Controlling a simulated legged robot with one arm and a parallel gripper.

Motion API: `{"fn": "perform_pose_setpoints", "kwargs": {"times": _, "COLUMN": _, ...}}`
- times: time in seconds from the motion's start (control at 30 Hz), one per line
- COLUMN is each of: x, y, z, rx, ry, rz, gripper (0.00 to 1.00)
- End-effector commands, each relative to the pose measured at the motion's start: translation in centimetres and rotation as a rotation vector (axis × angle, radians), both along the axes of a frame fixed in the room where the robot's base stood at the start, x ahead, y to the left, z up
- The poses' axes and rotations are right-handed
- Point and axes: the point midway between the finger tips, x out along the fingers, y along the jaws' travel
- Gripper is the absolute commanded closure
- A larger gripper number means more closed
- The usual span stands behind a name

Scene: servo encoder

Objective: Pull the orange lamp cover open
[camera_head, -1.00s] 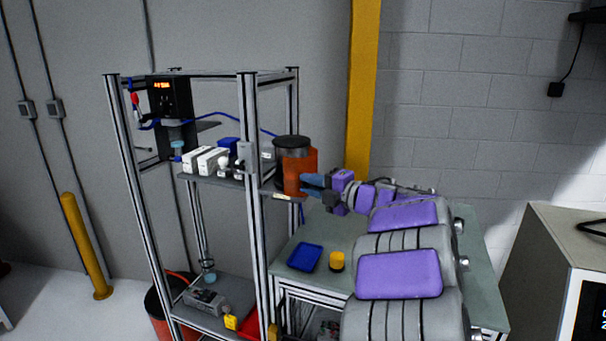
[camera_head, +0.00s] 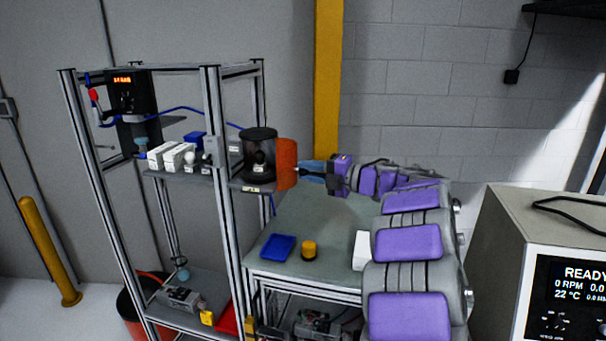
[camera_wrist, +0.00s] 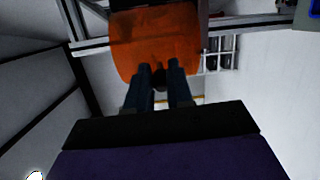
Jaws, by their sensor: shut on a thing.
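The orange lamp cover (camera_head: 287,163) is a curved panel on the right side of a dark cylindrical housing (camera_head: 260,142) on the frame's shelf. It stands swung out to the right, and the dark inside of the housing with a small object in it shows. My gripper (camera_head: 306,169) reaches in from the right and meets the cover's outer side. In the wrist view the orange cover (camera_wrist: 155,42) fills the top middle. The blue-grey fingers (camera_wrist: 162,75) are shut on a small dark part at its lower edge, mostly hidden between them.
The aluminium frame (camera_head: 213,130) stands left of the cover, with white boxes (camera_head: 172,157) on its shelf. A green table (camera_head: 335,222) below holds a blue tray (camera_head: 278,247) and a yellow-black object (camera_head: 309,251). A beige instrument (camera_head: 510,240) stands at the right.

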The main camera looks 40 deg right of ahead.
Motion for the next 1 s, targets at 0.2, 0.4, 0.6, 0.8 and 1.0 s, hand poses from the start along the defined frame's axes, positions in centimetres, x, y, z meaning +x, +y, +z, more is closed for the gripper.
{"fn": "perform_pose_setpoints", "kwargs": {"times": 0.2, "x": 0.06, "y": -0.13, "z": -0.28, "rx": -0.001, "ry": 0.007, "rz": -0.004, "gripper": 1.0}}
{"fn": "perform_pose_setpoints", "kwargs": {"times": 0.4, "x": 0.1, "y": -0.06, "z": -0.23, "rx": -0.002, "ry": 0.006, "rz": -0.002, "gripper": 1.0}}
{"fn": "perform_pose_setpoints", "kwargs": {"times": 0.6, "x": 0.11, "y": -0.02, "z": -0.19, "rx": -0.001, "ry": 0.005, "rz": -0.001, "gripper": 0.73}}
{"fn": "perform_pose_setpoints", "kwargs": {"times": 0.8, "x": 0.09, "y": 0.01, "z": -0.07, "rx": -0.001, "ry": 0.003, "rz": 0.0, "gripper": 0.54}}
{"fn": "perform_pose_setpoints", "kwargs": {"times": 1.0, "x": -0.05, "y": 0.2, "z": 0.05, "rx": -0.002, "ry": 0.001, "rz": 0.0, "gripper": 0.54}}
